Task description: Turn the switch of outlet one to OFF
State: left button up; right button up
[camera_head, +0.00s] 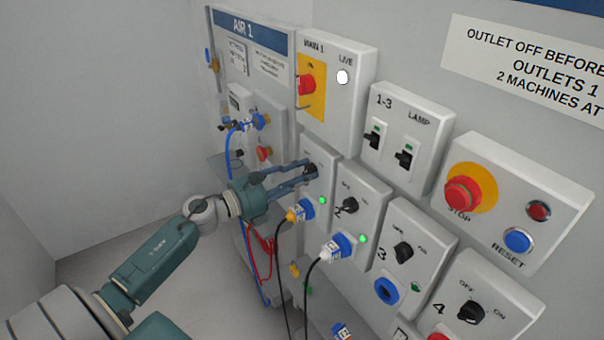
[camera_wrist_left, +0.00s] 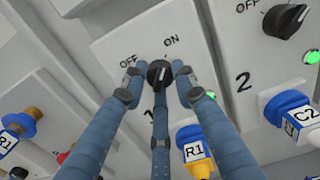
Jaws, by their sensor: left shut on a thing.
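The outlet one panel (camera_head: 318,158) is a white box on the wall. It also shows in the left wrist view (camera_wrist_left: 112,48), with OFF and ON printed above its black rotary switch (camera_wrist_left: 158,71). My left gripper (camera_head: 307,172) reaches it from the left. In the left wrist view its blue-grey fingers (camera_wrist_left: 157,84) are shut around the switch, one on each side and one from below. The fingers partly cover the switch, and I cannot tell its exact setting. A green lamp (camera_head: 322,200) glows on outlet one. My right gripper is not in view.
Outlet two (camera_head: 361,197) is close on the right with a plug (camera_head: 336,246) and a lit green lamp. The MAIN 1 box (camera_head: 345,80) is above. Hanging cables (camera_head: 278,270) run below.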

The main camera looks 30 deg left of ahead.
pick_arm(q)
jog(key=shift+s+d+f+n+p, duration=0.1)
jog(key=shift+n+p, duration=1.2)
jog(key=shift+n, duration=2.9)
jog(key=shift+d+f+n+p, duration=0.1)
jog(key=shift+n+p, duration=1.2)
jog(key=shift+n, duration=2.9)
jog(key=o, duration=1)
jog(key=shift+o, duration=0.8)
jog(key=shift+r, duration=0.15)
jog(key=v, duration=1.2)
